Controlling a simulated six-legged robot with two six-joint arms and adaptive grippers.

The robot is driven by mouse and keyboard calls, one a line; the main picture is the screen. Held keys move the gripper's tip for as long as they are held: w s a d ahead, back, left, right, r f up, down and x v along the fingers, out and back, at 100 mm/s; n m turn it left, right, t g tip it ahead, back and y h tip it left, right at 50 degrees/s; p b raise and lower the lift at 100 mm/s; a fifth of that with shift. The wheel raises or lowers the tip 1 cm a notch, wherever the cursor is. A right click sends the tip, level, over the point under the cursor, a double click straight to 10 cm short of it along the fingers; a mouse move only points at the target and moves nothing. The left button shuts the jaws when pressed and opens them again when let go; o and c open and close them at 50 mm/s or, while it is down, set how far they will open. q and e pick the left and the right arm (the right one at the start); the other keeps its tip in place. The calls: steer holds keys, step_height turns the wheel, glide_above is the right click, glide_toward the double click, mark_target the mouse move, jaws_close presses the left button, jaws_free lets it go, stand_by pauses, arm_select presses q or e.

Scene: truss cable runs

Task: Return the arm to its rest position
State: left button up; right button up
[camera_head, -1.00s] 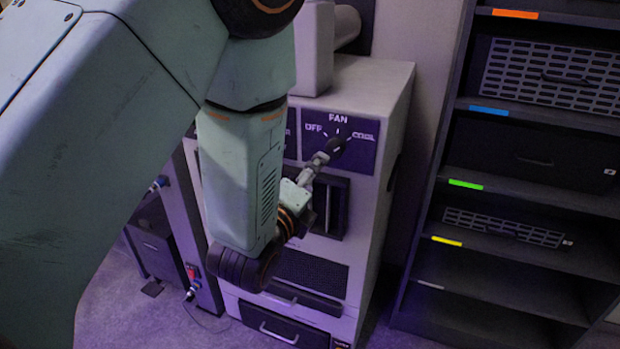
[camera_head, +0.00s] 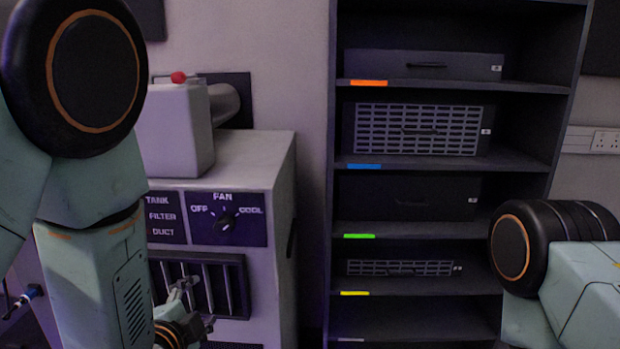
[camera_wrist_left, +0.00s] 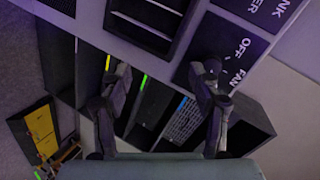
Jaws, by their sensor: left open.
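My left arm comes in from the left in the head view. Its gripper (camera_head: 190,300) hangs low in front of the barred vent (camera_head: 228,285) of the pale cabinet, below and left of the fan knob (camera_head: 225,222) and apart from it. In the left wrist view the two dark fingers of the left gripper (camera_wrist_left: 166,85) are spread with nothing between them. The fan panel (camera_wrist_left: 240,48) lies behind the right finger there. My right arm shows only as a link at the right edge of the head view; its gripper is out of view.
The pale cabinet (camera_head: 270,175) carries a white canister (camera_head: 175,130) with a red cap. A dark shelf rack (camera_head: 340,200) with colour-tagged levels stands to the right. In the left wrist view a yellow and black object (camera_wrist_left: 40,130) is on the floor at lower left.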

arm_select(q)
steer(key=s+a+f+n+g+b, duration=0.1)
steer(key=s+f+n+g+b, duration=0.1)
steer(key=s+f+n+g, duration=0.45)
steer(key=s+a+f+n+g+b, duration=0.15)
steer(key=s+f+n, duration=0.25)
steer(key=s+f, duration=0.7)
steer(key=s+f+n+g+b, duration=0.3)
steer(key=s+f+g, duration=0.2)
steer(key=s+f, duration=0.9)
steer(key=shift+s+f+g, duration=0.4)
steer(key=shift+s, duration=0.5)
